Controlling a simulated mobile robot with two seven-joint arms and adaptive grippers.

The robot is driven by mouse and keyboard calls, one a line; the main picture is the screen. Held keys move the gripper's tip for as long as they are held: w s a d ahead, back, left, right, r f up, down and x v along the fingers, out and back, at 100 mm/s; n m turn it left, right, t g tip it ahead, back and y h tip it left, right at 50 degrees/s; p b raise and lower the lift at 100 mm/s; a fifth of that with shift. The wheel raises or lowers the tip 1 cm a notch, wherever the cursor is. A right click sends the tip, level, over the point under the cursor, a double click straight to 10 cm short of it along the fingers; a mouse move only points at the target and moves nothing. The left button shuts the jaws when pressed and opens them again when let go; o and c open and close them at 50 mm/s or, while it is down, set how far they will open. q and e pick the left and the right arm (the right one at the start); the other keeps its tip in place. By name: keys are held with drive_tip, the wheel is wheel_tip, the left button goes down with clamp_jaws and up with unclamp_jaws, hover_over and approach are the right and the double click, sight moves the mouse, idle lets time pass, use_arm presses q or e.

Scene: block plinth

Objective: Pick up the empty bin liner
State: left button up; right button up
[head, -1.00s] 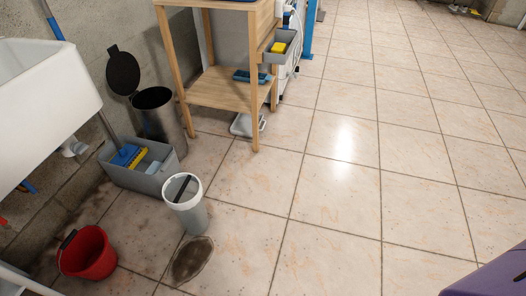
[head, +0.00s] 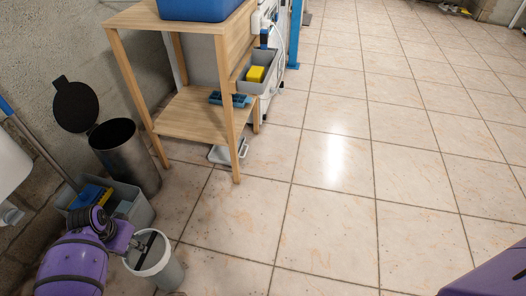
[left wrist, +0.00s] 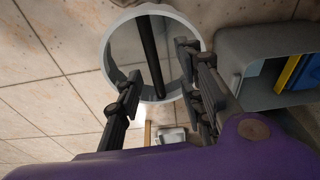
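The bin liner (head: 168,274) is a grey cylinder with a white rim and a dark bar across its mouth. It stands upright on the tiled floor at the lower left of the head view. My left gripper (head: 143,243) is at its rim. In the left wrist view, the liner's round mouth (left wrist: 107,58) lies ahead, and its dark bar runs between the fingers of my open left gripper (left wrist: 160,75). I cannot tell whether a finger touches the rim. The liner's inside looks empty. My right gripper is not in view.
A metal pedal bin (head: 127,160) with its lid up stands behind. A grey tub (head: 139,211) with cleaning things is close to the liner. A wooden shelf stand (head: 190,128) is beyond. Open tiled floor (head: 330,220) lies to the right.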

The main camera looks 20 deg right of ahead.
sight(159, 264)
use_arm(q)
drive_tip(key=shift+s+f, duration=0.2)
drive_tip(key=shift+s+f+b, duration=0.1)
drive_tip(key=shift+f+b, duration=0.6)
drive_tip(key=shift+f, duration=0.2)
drive_tip(key=f+b, duration=0.1)
drive_tip(key=d+f+b, duration=0.1)
drive_tip(key=f, duration=0.1)
drive_tip(key=w+f+b, duration=0.1)
drive_tip(key=f, duration=0.1)
drive_tip(key=shift+d, duration=0.3)
drive_tip(key=shift+w+f, duration=0.1)
drive_tip(key=shift+f, duration=0.05)
clamp_jaws()
